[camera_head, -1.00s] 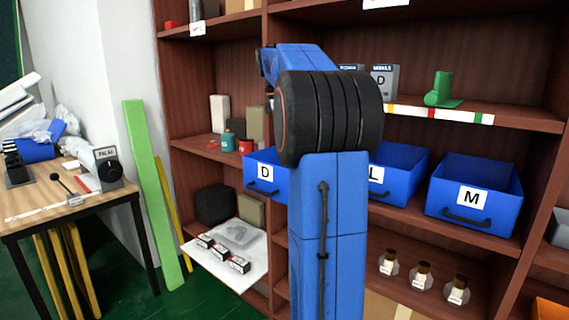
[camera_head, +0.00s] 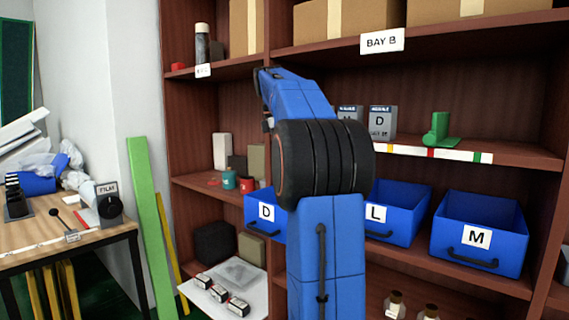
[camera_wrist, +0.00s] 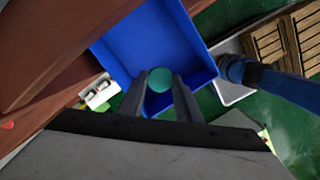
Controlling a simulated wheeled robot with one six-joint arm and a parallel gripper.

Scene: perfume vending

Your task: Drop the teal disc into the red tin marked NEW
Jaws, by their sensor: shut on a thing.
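In the wrist view my gripper (camera_wrist: 158,88) is shut on the teal disc (camera_wrist: 160,79), held between the fingertips. The disc shows against the inside of a blue bin (camera_wrist: 133,43); I cannot tell its height above it. In the head view my arm hides the gripper and the disc. A small red tin (camera_head: 247,185) stands on the middle shelf at left, beside a teal tin (camera_head: 229,180). Their markings are too small to read. A small red patch (camera_wrist: 7,125) shows at the wrist view's left edge; I cannot tell what it is.
Blue bins D (camera_head: 260,212), L (camera_head: 400,211) and M (camera_head: 480,233) stand in a row on the shelf. Dark and beige boxes (camera_head: 256,160) stand behind the tins. A white tray (camera_head: 253,287) with small boxes juts out below. A green plank (camera_head: 150,210) leans at left.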

